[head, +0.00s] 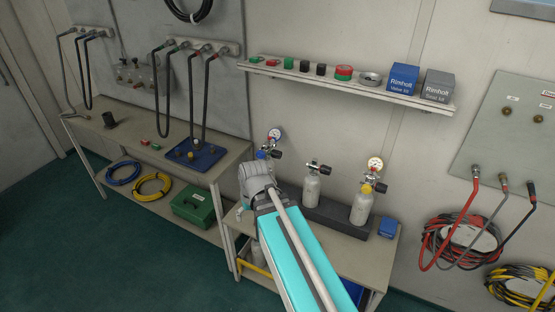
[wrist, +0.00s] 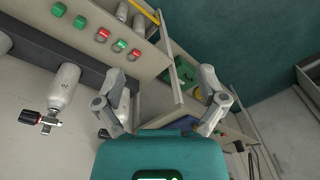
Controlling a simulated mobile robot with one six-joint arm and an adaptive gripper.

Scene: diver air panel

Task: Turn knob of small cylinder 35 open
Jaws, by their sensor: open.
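Small cylinders stand on the low bench in the head view. The middle one (head: 311,190) is pale with a dark side knob. The right one (head: 361,208) carries a gauge and a yellow part. A left valve with a gauge (head: 275,134) and a dark knob shows behind my gripper (head: 253,177); its cylinder is mostly hidden. In the wrist view my gripper (wrist: 162,100) is open with nothing between its fingers. One pale cylinder (wrist: 66,88) with a dark knob (wrist: 31,117) lies to the left; another is partly behind the left finger. I cannot read which is 35.
A wall shelf (head: 345,88) with small parts and two boxes hangs above the cylinders. A bench (head: 215,165) with a blue tray stands to the left. A blue box (head: 387,228) sits right of the cylinders. Hose coils (head: 462,243) hang at the right.

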